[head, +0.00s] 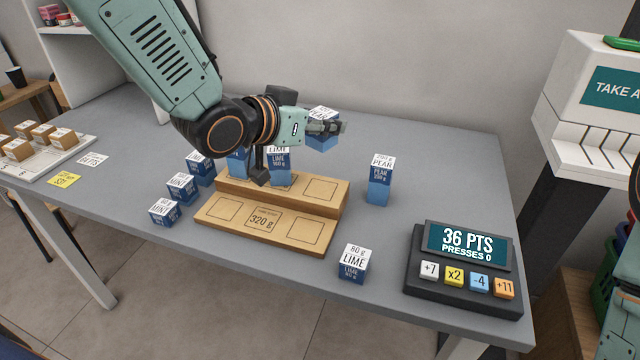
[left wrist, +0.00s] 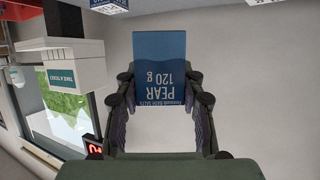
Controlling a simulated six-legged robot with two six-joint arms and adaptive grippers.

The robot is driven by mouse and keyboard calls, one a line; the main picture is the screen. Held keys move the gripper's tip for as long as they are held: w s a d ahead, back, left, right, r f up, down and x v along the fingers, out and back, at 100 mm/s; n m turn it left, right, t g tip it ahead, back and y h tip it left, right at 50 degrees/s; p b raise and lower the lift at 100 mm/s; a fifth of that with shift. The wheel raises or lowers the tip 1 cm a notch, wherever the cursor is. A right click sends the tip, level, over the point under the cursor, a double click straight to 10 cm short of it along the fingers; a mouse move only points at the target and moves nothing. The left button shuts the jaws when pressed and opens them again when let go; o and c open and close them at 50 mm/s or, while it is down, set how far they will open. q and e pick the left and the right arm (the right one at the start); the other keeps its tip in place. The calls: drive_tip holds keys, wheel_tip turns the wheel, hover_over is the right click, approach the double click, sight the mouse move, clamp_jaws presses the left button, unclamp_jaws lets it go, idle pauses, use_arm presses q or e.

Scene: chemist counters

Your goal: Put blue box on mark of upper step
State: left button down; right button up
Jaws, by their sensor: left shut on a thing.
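My left gripper (head: 336,128) is shut on a blue box with a white top (head: 322,135), held above the back of the wooden stepped stand. In the left wrist view this box (left wrist: 160,62) reads "PEAR 120 g" between the fingers. The stand's upper step (head: 319,189) has a bare square mark at its right. Blue boxes (head: 280,170) stand at its left and middle, partly hidden by my arm. The lower step (head: 228,212) has marked squares, the middle one reading "320 g". My right gripper is not in view.
A tall PEAR box (head: 379,180) stands right of the stand, and a LIME box (head: 353,264) in front. Several MINT boxes (head: 182,188) stand at the left. A keypad reading "36 PTS" (head: 464,265) sits at the right. The counter (head: 440,150) is clear at the back right.

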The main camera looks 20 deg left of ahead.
use_arm(q)
wheel_tip(320, 180, down, 6)
drive_tip(key=shift+f+b, duration=0.1)
drive_tip(key=shift+b, duration=0.85)
drive_tip(key=shift+f, duration=0.15)
wheel_tip(320, 180, down, 4)
drive_tip(key=shift+a+r+b, duration=0.1)
drive_tip(key=shift+r+b, duration=0.1)
drive_tip(key=shift+b, duration=0.55)
drive_tip(key=shift+w, duration=0.1)
drive_tip(key=shift+s+f, duration=0.15)
drive_tip(key=shift+s, duration=0.05)
drive_tip(key=c, duration=1.2)
unclamp_jaws()
drive_tip(key=shift+o, duration=0.5)
drive_tip(key=shift+w+f, duration=0.1)
drive_tip(key=shift+w, duration=0.05)
